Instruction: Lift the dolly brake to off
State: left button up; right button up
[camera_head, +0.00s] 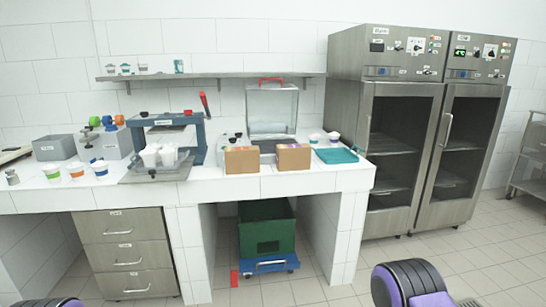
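A blue dolly (289,264) stands on the tiled floor in the open bay under the white counter. A green crate (265,238) sits on it. A small upright red piece (234,279) shows at the dolly's front left corner, close to the floor. It may be the brake, but it is too small to tell its position. A pale handle or bar lies across the dolly's front. Neither of my grippers is in view. Only purple and black parts of my own body show at the bottom left and bottom right edges.
A tiled counter (273,184) with a filling machine (166,141), cups and cardboard boxes (242,160) stands above. White walls bound the bay on both sides. Drawers (124,255) stand at left, steel cabinets (395,150) at right. The floor before the dolly is clear.

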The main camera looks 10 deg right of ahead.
aim_at(234, 274)
jog(key=z, duration=0.8)
jog(key=i, duration=1.2)
jog(key=u, duration=0.15)
